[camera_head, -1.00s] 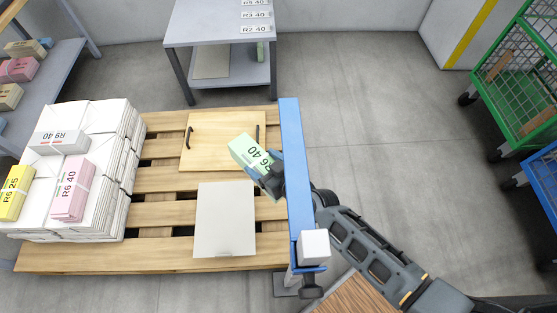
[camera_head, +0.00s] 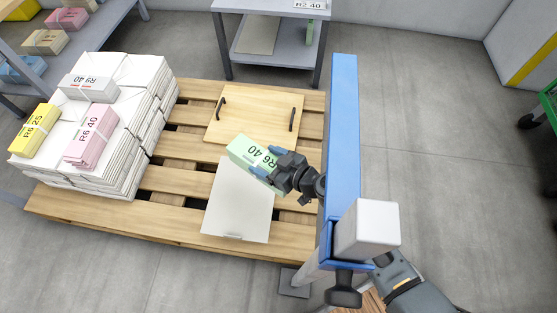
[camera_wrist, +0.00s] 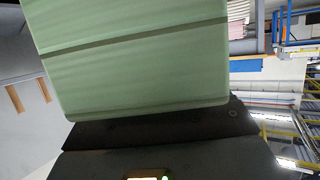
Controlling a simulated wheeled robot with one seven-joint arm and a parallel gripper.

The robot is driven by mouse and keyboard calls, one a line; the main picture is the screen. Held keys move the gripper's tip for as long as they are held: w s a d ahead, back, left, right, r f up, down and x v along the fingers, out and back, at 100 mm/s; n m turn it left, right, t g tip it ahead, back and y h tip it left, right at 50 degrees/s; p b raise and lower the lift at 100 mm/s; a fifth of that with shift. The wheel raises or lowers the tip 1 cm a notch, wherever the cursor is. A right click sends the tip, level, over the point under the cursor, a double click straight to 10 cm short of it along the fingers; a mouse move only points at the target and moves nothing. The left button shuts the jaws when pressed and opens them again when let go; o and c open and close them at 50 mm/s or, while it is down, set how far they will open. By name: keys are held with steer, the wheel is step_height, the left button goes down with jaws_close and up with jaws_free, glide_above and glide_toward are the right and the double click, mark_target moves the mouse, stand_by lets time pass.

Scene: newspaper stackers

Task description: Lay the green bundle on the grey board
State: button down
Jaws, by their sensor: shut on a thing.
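My gripper (camera_head: 281,170) is shut on the green bundle (camera_head: 250,151), which is labelled R6 40. In the head view the bundle is tilted and overlaps the far end of the grey board (camera_head: 238,208); it appears to be held above it, though the gap is hard to judge. The grey board lies flat on the wooden pallet, with a small clip or tab at its near edge. In the wrist view the green bundle (camera_wrist: 135,60) fills much of the picture, with a dark band across it. The board does not clearly show there.
A blue rail (camera_head: 342,130) with a white block (camera_head: 368,230) stands right of the pallet (camera_head: 170,222), close to my arm. A wooden board with two black handles (camera_head: 255,115) lies behind. White paper stacks (camera_head: 130,130) with pink, yellow and grey bundles stand left.

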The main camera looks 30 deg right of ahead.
steer(key=w+a+f+n+g+y+b, duration=0.2)
steer(key=a+f+n+g+y+b, duration=0.2)
steer(key=b, duration=0.7)
steer(key=a+f+n+y, duration=0.1)
steer(key=a+f, duration=0.1)
steer(key=a, duration=0.1)
steer(key=shift+w+a+f+n, duration=0.15)
steer(key=shift+f+n, duration=0.25)
steer(key=shift+f+b, duration=0.15)
steer(key=shift+b, duration=0.55)
steer(key=shift+f+b, duration=3.65)
steer(key=shift+f, duration=0.05)
steer(key=shift+f, duration=0.5)
